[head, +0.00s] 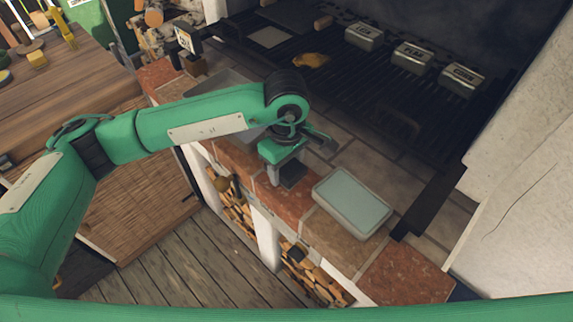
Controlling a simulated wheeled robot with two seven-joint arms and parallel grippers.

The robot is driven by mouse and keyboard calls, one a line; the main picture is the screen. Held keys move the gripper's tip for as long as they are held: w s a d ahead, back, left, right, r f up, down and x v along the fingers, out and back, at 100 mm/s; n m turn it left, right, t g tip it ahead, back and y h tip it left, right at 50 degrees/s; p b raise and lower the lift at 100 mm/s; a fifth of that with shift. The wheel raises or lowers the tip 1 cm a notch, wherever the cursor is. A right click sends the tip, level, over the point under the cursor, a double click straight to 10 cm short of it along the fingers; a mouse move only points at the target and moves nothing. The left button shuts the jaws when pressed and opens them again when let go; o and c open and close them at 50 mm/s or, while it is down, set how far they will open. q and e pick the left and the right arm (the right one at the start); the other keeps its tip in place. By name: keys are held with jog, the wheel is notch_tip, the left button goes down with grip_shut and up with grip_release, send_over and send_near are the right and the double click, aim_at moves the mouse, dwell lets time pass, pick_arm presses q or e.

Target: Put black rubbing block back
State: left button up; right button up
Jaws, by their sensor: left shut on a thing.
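My left gripper (284,163) is over the brick ledge in the middle of the head view, pointing down. It is shut on a small dark block, which looks like the black rubbing block (293,175). The block is just at the fingertips, above or at the front edge of the brick ledge (290,204); I cannot tell whether it touches the bricks. My fingers and wrist hide part of it. My right gripper is not in view.
A tray with a pale green top (352,201) lies on the ledge right of my gripper. Behind are a dark grill grate (345,95) and several labelled metal boxes (412,57). Log cubbies (300,269) open below the ledge. A wooden table (60,85) stands at left.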

pick_arm(q)
jog(key=shift+f+b, duration=0.1)
jog(key=shift+b, duration=0.35)
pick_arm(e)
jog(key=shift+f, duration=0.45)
pick_arm(q)
jog(key=o, duration=1)
jog(key=shift+r, duration=0.45)
notch_tip(320, 180, up, 13)
jog(key=p, duration=0.3)
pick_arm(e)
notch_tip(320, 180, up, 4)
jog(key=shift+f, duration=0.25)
pick_arm(q)
jog(key=shift+f, duration=0.1)
